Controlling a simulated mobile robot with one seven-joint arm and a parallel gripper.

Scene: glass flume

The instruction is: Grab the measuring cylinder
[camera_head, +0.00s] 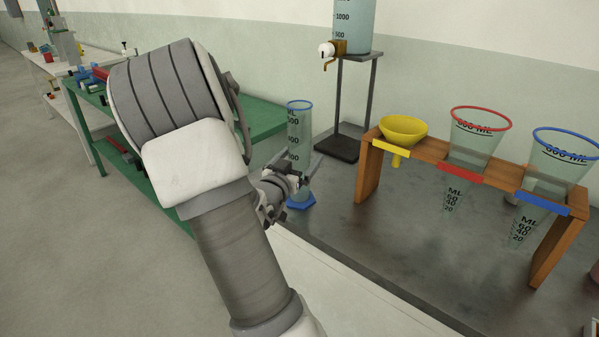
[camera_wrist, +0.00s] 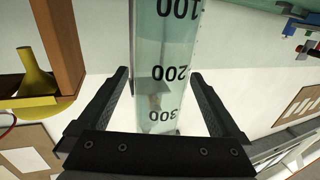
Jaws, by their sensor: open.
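The measuring cylinder (camera_head: 299,140) is a clear, greenish tube with a blue rim and a blue foot, upright on the dark worktop. In the wrist view the cylinder (camera_wrist: 163,65) shows upside down, with marks 100, 200 and 300, between my fingers. My gripper (camera_head: 305,175) is at its lower part in the head view. In the wrist view my gripper (camera_wrist: 161,75) is open, one finger on each side of the tube, with a gap at both sides. My wrist hides part of the cylinder's lower left side.
A wooden rack (camera_head: 368,172) to the right holds a yellow funnel (camera_head: 403,130), a red-rimmed cup (camera_head: 474,140) and a blue-rimmed cup (camera_head: 556,165). A tall vessel (camera_head: 354,25) with a tap stands on a dark stand (camera_head: 373,95) behind. A green table (camera_head: 262,118) is at the left.

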